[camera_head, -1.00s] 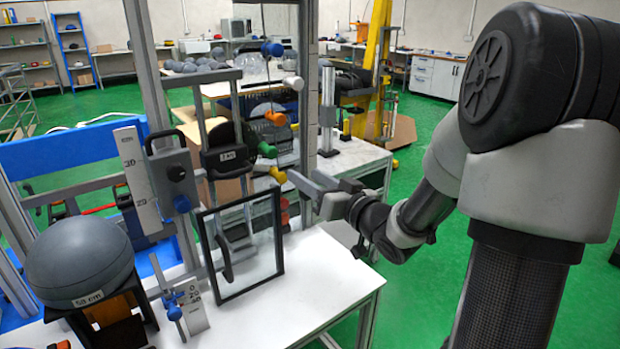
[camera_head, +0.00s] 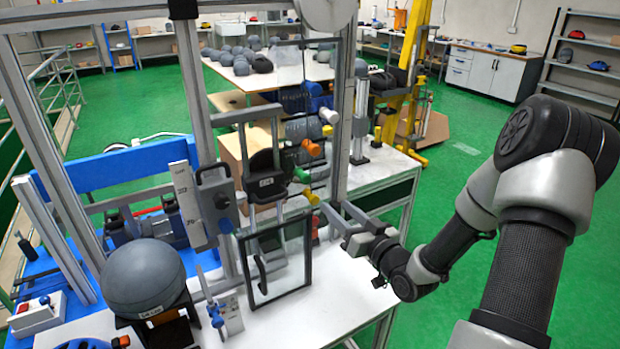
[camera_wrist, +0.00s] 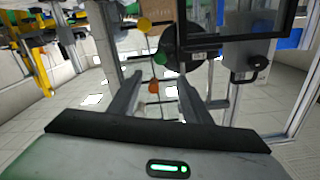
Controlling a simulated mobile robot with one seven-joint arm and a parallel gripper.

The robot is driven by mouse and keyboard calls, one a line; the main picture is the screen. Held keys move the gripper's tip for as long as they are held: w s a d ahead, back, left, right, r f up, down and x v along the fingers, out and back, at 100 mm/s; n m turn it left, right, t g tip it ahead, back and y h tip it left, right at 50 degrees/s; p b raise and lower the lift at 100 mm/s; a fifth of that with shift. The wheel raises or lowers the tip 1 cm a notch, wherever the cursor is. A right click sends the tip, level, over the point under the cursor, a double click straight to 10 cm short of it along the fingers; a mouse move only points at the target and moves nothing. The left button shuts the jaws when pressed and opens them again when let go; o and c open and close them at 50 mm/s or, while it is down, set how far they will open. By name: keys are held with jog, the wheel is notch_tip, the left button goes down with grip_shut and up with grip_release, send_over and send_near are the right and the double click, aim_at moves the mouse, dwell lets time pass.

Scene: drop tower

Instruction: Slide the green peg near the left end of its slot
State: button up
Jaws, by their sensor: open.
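The green peg (camera_head: 301,175) sticks out from the upright rig in the head view, between an orange peg (camera_head: 310,147) above and a yellow peg (camera_head: 311,196) below. The green peg also shows in the wrist view (camera_wrist: 160,59), beyond the fingertips and roughly midway between them. Its slot is too small to make out. My gripper (camera_head: 335,213) is to the right of and below the green peg in the head view. It is open and empty, apart from the peg, with both fingers visible in the wrist view (camera_wrist: 159,88).
A framed clear panel (camera_head: 275,258) stands on the white table left of my gripper. A large grey ball (camera_head: 143,278) sits on a dark stand at left. A metal post (camera_head: 342,110) rises behind my gripper. A red peg (camera_head: 315,226) is close to the fingers.

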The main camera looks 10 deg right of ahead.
aim_at(307, 180)
jog(key=p+x, duration=0.1)
jog(key=x, duration=1.4)
grip_shut()
jog(key=shift+s+a+f, duration=0.1)
